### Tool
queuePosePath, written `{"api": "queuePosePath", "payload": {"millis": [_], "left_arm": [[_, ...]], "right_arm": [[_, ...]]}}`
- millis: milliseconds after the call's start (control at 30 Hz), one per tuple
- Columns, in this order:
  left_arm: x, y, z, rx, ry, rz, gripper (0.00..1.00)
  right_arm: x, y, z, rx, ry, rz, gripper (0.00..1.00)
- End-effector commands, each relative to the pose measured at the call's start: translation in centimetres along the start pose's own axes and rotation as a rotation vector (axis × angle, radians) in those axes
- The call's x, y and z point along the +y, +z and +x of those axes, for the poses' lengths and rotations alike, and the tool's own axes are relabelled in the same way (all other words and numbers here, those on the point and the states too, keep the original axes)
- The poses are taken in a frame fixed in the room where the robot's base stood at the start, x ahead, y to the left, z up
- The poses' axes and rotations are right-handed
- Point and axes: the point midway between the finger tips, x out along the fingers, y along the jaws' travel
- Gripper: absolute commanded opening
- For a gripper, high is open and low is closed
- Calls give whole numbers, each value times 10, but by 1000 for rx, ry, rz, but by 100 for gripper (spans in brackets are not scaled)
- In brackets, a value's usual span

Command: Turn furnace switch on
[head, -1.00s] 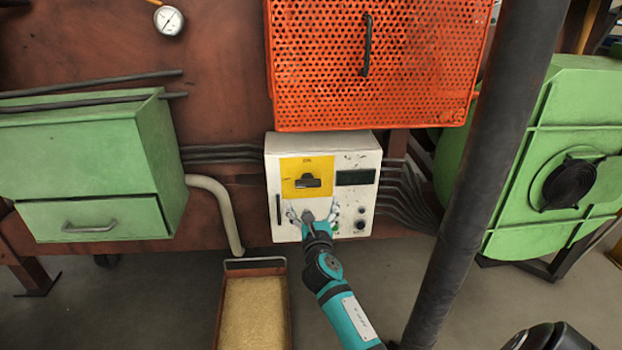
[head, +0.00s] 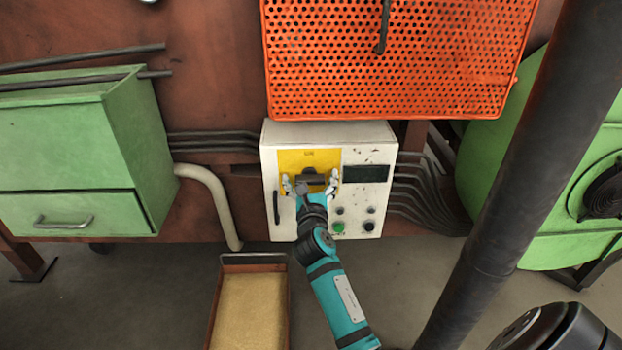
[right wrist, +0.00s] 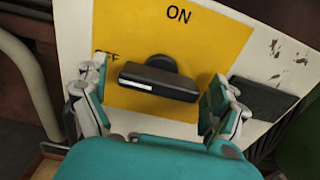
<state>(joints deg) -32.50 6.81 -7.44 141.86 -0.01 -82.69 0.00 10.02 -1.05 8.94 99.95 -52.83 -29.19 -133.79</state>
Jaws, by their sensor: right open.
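The furnace switch (right wrist: 158,80) is a black rotary handle on a yellow plate (right wrist: 215,50) marked ON at the top and OFF at the left. Its white mark points left, toward OFF. The switch sits on the white control box (head: 380,150); in the head view the switch (head: 312,173) is partly covered by my gripper. My right gripper (head: 311,184) is open in front of the plate. In the right wrist view its fingers (right wrist: 158,98) stand on either side of the handle, with gaps. My left gripper is not in view.
An orange perforated cover (head: 390,60) hangs just above the box. A dark display (head: 365,174), a green button (head: 338,227) and small knobs are beside and below the switch. A dark post (head: 525,170) stands at the right. A sand-filled tray (head: 250,257) lies below.

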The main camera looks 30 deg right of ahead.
Motion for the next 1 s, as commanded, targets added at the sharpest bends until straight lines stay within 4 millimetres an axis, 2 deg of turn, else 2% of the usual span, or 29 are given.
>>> {"api": "queuePosePath", "payload": {"millis": [200, 600, 1000], "left_arm": [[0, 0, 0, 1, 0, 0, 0], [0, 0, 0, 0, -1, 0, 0], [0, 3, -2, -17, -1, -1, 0]], "right_arm": [[0, 0, 0, 0, 0, 1, 95], [0, 0, 0, -1, 1, 1, 43], [0, 1, 0, -1, 1, 29, 41]]}}
